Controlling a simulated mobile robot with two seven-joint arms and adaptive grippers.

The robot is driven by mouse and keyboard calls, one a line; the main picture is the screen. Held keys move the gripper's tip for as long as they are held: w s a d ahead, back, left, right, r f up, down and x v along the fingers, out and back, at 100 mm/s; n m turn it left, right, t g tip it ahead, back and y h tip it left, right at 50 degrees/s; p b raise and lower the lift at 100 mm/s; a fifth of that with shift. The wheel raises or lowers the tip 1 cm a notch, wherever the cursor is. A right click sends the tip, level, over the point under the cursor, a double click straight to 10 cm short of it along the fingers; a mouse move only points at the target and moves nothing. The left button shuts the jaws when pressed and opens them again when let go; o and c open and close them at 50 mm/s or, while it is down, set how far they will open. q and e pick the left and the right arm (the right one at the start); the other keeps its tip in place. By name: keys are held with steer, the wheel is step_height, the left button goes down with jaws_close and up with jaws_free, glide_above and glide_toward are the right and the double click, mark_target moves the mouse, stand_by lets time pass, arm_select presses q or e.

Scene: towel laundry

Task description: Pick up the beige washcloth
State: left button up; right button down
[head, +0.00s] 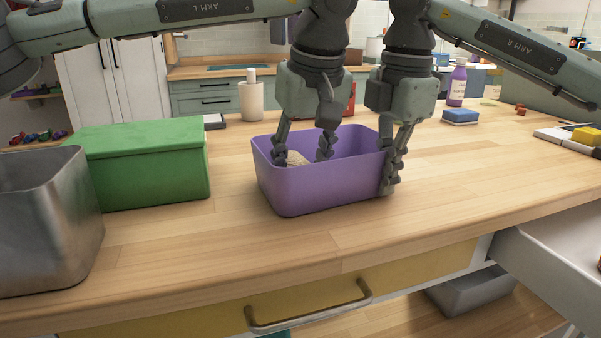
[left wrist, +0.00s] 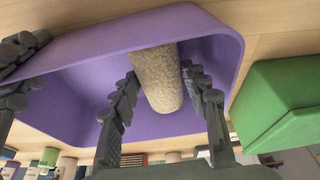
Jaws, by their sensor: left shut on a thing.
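The beige washcloth (left wrist: 158,78) is a rolled, fuzzy bundle inside the purple bin (head: 325,188). In the head view only a small part of the washcloth (head: 297,158) shows over the rim. My left gripper (head: 303,157) reaches down into the bin, with its fingers on either side of the roll. In the left wrist view the fingers of my left gripper (left wrist: 160,88) are shut on the washcloth. My right gripper (head: 391,178) is at the bin's right end, its fingers close together by the wall. Whether they grip the wall cannot be made out.
A green lidded box (head: 140,165) and a metal container (head: 45,225) stand left of the bin. A blue sponge (head: 460,116) and a purple bottle (head: 457,87) are at the back right. The wooden counter (head: 420,240) is clear in front. An open drawer (head: 535,260) is at the lower right.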

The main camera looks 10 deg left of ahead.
arm_select(q)
step_height(320, 180, up, 11)
steer(key=shift+f, duration=0.2)
stand_by(0.3)
arm_select(e)
steer(key=c, duration=1.6)
jaws_free()
steer(key=shift+c, duration=0.2)
